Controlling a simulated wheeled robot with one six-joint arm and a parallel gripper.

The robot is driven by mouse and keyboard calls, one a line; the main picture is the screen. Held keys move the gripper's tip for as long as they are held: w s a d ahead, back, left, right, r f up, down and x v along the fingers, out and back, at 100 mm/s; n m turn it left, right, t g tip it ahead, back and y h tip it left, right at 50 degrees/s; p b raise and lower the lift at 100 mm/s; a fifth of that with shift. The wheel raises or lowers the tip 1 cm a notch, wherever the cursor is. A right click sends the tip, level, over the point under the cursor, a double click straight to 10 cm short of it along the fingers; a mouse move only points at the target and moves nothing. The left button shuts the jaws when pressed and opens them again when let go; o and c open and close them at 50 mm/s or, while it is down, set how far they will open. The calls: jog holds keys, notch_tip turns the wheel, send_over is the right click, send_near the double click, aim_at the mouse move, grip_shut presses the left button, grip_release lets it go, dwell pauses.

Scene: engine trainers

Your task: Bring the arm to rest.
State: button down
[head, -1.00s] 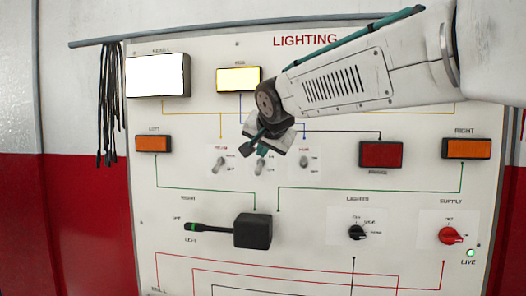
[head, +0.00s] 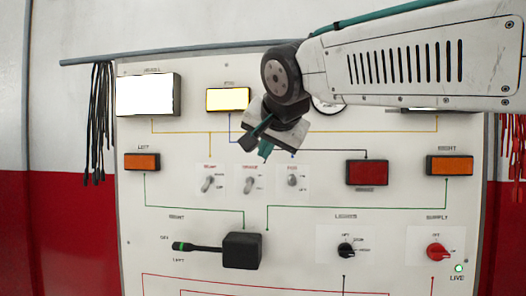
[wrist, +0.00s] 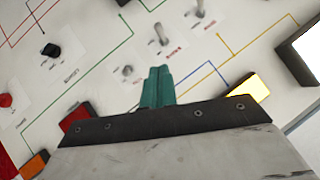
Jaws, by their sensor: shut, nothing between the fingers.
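My gripper (head: 264,150) hangs at the end of my arm, in front of the upper middle of the white lighting panel (head: 195,285). It points down and to the left in the head view. In the wrist view its teal fingers (wrist: 158,84) are together with nothing between them. Clear space seems to separate them from the panel, though the exact gap cannot be told. My arm reaches in from the upper right and hides the panel's title and part of its top right lamps.
The panel bears toggle switches (head: 249,185), a black stalk lever (head: 242,250), a black rotary knob (head: 345,250), a red supply knob (head: 436,251) and a red lamp (head: 367,172). White (head: 148,95) and yellow (head: 228,99) lamps are lit. Dark cables (head: 98,125) hang at left.

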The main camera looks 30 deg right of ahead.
dwell(0.5)
jog(key=s+f+n+g+y, duration=0.1)
jog(key=s+f+n+g, duration=0.2)
jog(key=s+f, duration=0.4)
jog(key=s+a+f+n+g+y, duration=0.1)
jog(key=s+f+n+g, duration=0.2)
jog(key=s+f, duration=0.5)
jog(key=s+f+n+g, duration=0.3)
jog(key=s+f, duration=0.4)
jog(key=f, duration=0.9)
jog(key=shift+s+a+g+y, duration=0.25)
jog(key=shift+a+g+y, duration=0.1)
jog(key=shift+g+y, duration=0.05)
